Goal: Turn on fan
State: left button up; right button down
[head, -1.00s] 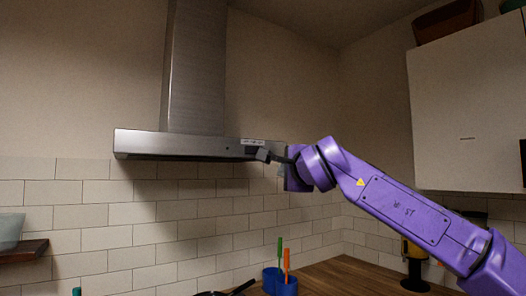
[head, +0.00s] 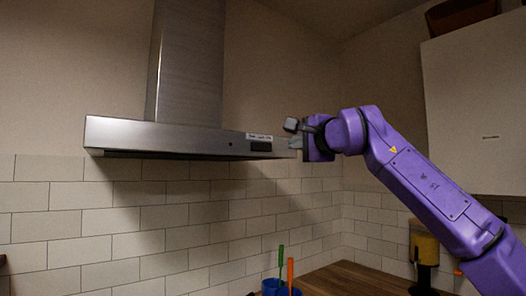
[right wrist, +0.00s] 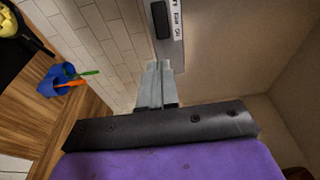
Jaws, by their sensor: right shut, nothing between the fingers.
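The fan is a steel range hood (head: 180,137) on the tiled wall. A dark rectangular switch (head: 261,146) sits near the right end of its front edge, under a white label (head: 260,136). The switch also shows at the top of the right wrist view (right wrist: 160,20), beside the label with its printed text. My right gripper (head: 293,143) is just right of the switch in the head view, by the hood's right end. Its fingers (right wrist: 156,70) are shut and empty, pointing toward the switch with a visible gap. My left gripper is out of view.
Blue cups (head: 272,287) with green and orange utensils stand on the wooden counter (head: 345,279) below. A white wall cabinet (head: 480,115) is at the right. The space in front of the hood's left part is clear.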

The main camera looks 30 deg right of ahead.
jog(key=s, duration=0.1)
jog(key=p, duration=0.8)
send_near(268, 147)
jog(key=w, duration=0.4)
jog(key=w+d, duration=0.1)
jog(key=w, duration=0.1)
jog(key=shift+w+r, duration=0.1)
jog(key=shift+r, duration=0.05)
jog(key=shift+w+d, duration=0.1)
jog(key=shift+w, duration=0.25)
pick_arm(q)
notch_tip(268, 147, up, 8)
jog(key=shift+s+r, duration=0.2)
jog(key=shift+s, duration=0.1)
pick_arm(e)
jog(key=shift+s, duration=0.15)
